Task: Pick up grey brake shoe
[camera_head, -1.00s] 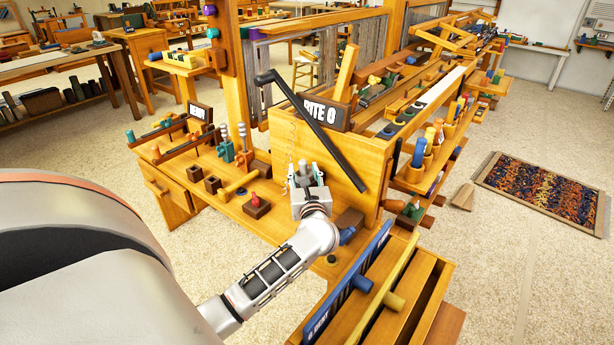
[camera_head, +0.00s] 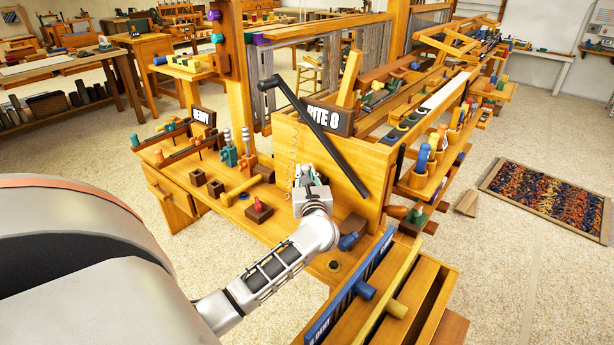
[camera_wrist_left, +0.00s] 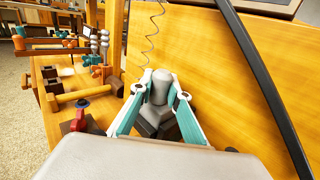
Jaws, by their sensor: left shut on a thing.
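The grey brake shoe (camera_wrist_left: 159,88) is a rounded grey piece with a darker blocky base, seen in the left wrist view between the teal fingers. My left gripper (camera_wrist_left: 160,94) is shut on it, one finger on each side. In the head view my left gripper (camera_head: 304,174) is above the bench, close to the front of the tall wooden panel. There the shoe is small and mostly hidden by the gripper. I cannot tell whether its base touches the bench. My right gripper is not in view.
A black slanted bar (camera_head: 320,137) crosses the wooden panel (camera_head: 345,168) beside the gripper. A red-knobbed block (camera_head: 258,210), a wooden mallet (camera_head: 243,189) and a blue-ended piece (camera_head: 348,241) lie on the bench. A slotted rack (camera_head: 412,305) stands at the front right.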

